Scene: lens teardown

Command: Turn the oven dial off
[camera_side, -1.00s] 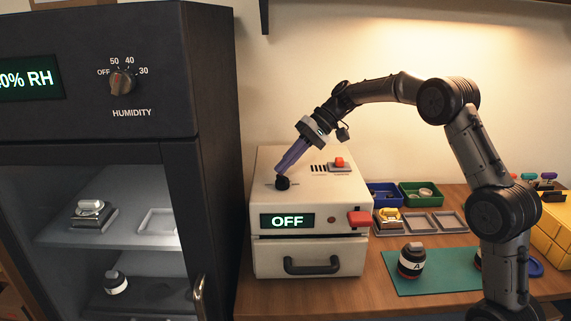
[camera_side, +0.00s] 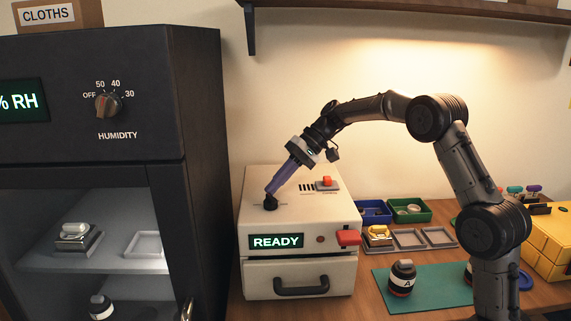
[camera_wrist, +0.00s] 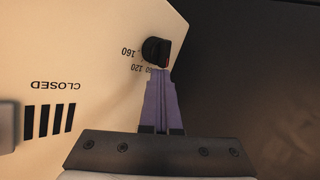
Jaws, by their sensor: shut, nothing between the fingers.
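The oven is a cream box (camera_side: 340,275) with a lit display (camera_side: 276,241) reading READY. Its black dial (camera_side: 270,204) stands on the top face near the left edge; it also shows in the wrist view (camera_wrist: 155,49) beside the marks 160 and 120 and a third, partly covered one. My gripper (camera_side: 268,194) has slim purple fingers pressed together, with nothing held. In the wrist view the fingertips (camera_wrist: 160,72) are right at the dial's edge; I cannot tell whether they touch it. The dial's exact setting is hard to read.
An orange-red slider (camera_side: 326,182) sits beside dark vent slots on the oven top, marked CLOSED. A red block (camera_side: 348,237) juts from the oven's front right. A dark humidity cabinet (camera_side: 200,130) stands close on the left. Trays, bins and a green mat (camera_side: 430,292) lie right.

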